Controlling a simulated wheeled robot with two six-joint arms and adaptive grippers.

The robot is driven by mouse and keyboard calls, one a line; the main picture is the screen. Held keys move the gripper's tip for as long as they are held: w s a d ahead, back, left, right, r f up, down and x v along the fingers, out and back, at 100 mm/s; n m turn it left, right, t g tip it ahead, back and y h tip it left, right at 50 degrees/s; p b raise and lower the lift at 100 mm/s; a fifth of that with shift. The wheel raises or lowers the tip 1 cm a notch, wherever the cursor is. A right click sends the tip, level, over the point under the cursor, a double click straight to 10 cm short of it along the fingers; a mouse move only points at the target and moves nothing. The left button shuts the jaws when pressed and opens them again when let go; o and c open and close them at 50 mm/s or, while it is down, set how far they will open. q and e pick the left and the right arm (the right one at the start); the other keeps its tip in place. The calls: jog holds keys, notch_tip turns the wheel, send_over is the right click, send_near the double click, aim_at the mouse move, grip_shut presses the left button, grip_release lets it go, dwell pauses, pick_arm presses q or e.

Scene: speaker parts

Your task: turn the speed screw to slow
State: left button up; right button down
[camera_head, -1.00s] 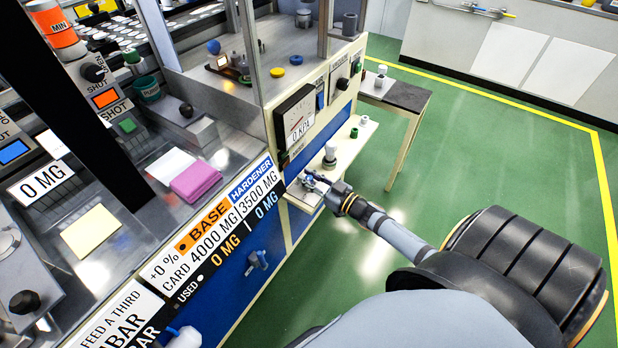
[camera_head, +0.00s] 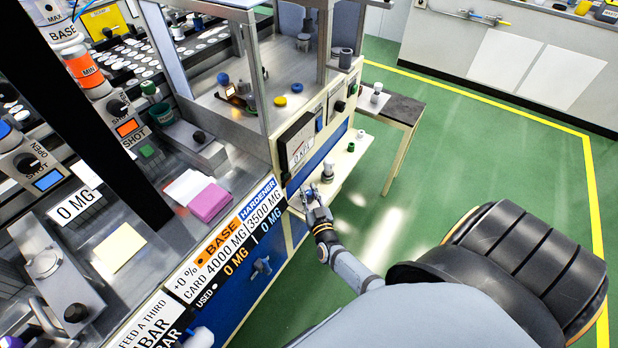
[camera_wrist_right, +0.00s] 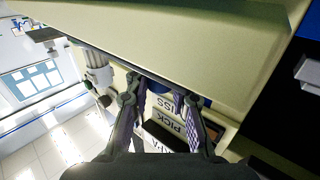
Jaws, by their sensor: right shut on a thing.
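My right gripper (camera_head: 311,193) is at the near left end of a narrow cream shelf on the front of the blue and cream machine. In the right wrist view its two fingers (camera_wrist_right: 162,105) reach up beside a cream edge (camera_wrist_right: 190,45). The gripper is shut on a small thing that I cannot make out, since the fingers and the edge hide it. I cannot pick out the speed screw or any slow mark in either view.
A white and grey cylinder (camera_head: 328,170) stands on the shelf close to the gripper, with small knobs farther along. The green floor (camera_head: 440,150) to the right is clear.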

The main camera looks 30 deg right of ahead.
jog(key=m+g+h, duration=0.1)
jog(key=m+h, duration=0.1)
jog(key=shift+a+h, duration=0.1)
jog(key=shift+h, duration=0.2)
jog(key=shift+f+m+g+h, duration=0.1)
jog(key=shift+m+g+h, duration=0.25)
jog(key=shift+h, duration=0.25)
jog(key=m+g+h+b, duration=0.1)
jog(key=m+h+b, duration=0.1)
jog(key=shift+f+g+h, duration=0.15)
jog(key=shift+g+h, duration=0.15)
jog(key=shift+g, duration=0.05)
pick_arm(q)
jog(key=shift+f+b, duration=0.8)
jog(key=shift+f, duration=0.6)
pick_arm(e)
jog(key=shift+r+m+g+h, duration=0.2)
jog(key=shift+m+g+h, duration=0.4)
jog(key=shift+h, duration=0.1)
jog(key=c, duration=1.1)
grip_release()
jog(key=shift+r, duration=0.1)
jog(key=shift+c, duration=0.2)
